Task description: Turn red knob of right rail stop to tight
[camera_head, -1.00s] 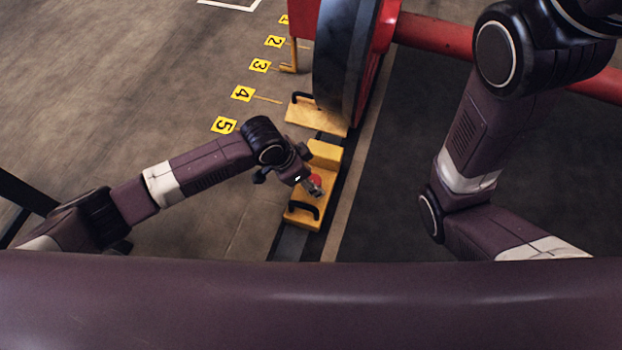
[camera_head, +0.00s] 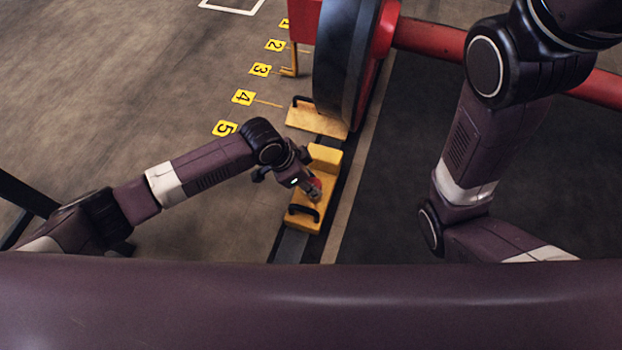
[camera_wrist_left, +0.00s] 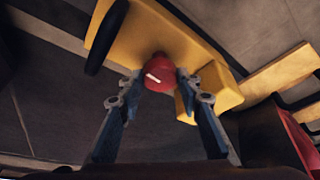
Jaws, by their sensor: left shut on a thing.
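The yellow rail stop (camera_head: 325,158) sits on the rail in front of the big wheel, with a black handle at its near end. Its red knob (camera_head: 316,185) is partly hidden behind my left gripper (camera_head: 315,193) in the head view. In the left wrist view, the red knob (camera_wrist_left: 159,72), with a white mark on it, sits between the two fingers of my left gripper (camera_wrist_left: 160,78), which is shut on it. The yellow stop (camera_wrist_left: 140,38) lies behind the knob. My right arm is at the right of the head view, but its gripper is out of frame.
A dark wheel (camera_head: 343,60) with a red axle (camera_head: 430,40) stands beyond the stop. Another yellow block (camera_head: 315,117) with a black handle lies by the wheel. Yellow number signs (camera_head: 243,97) line the floor at left. The rail (camera_head: 290,245) runs toward me.

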